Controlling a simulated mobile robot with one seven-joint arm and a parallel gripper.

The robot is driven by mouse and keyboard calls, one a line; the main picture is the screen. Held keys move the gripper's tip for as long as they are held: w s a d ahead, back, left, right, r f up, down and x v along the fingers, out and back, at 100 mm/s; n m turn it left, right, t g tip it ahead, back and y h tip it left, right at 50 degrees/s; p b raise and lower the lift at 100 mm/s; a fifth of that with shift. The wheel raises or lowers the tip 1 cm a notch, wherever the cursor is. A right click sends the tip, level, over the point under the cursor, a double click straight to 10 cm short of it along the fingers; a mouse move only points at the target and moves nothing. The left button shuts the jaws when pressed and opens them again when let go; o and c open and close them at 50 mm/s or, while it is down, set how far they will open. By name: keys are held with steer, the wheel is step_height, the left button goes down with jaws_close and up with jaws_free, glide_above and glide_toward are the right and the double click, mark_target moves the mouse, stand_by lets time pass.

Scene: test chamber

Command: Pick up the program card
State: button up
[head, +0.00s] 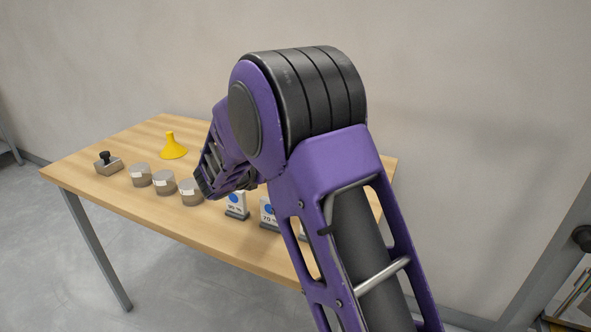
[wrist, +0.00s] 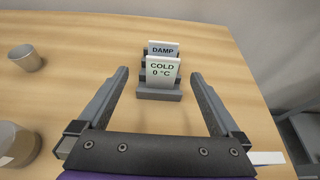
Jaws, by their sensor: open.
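In the wrist view, a white card (wrist: 162,71) marked "COLD 0 °C" stands upright in a grey slotted holder (wrist: 158,95). Behind it in the same holder, partly hidden, stands a grey-blue card (wrist: 163,48) marked "DAMP". My gripper (wrist: 160,74) is open, with one finger to the left and one to the right of the holder; nothing is between them in its grip. I cannot tell how far the fingertips are from the card. In the head view my gripper's fingers are hidden by my purple arm, and this holder is not clearly seen.
Small stands hold a "90 %" card (head: 236,204) and a "70 %" card (head: 268,214). A wall rises behind.

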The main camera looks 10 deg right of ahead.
steer(key=x, duration=0.8)
steer(key=shift+w+d+f, duration=0.15)
steer(key=shift+w, duration=0.2)
steer(key=w+d, duration=0.3)
steer(key=shift+w+d+f, duration=0.1)
steer(key=shift+w+f, duration=0.25)
steer(key=shift+w+d+f, duration=0.1)
steer(key=shift+w+f, duration=0.05)
steer(key=shift+w, duration=0.1)
steer(key=shift+c, duration=0.3)
steer(key=c, duration=1.2)
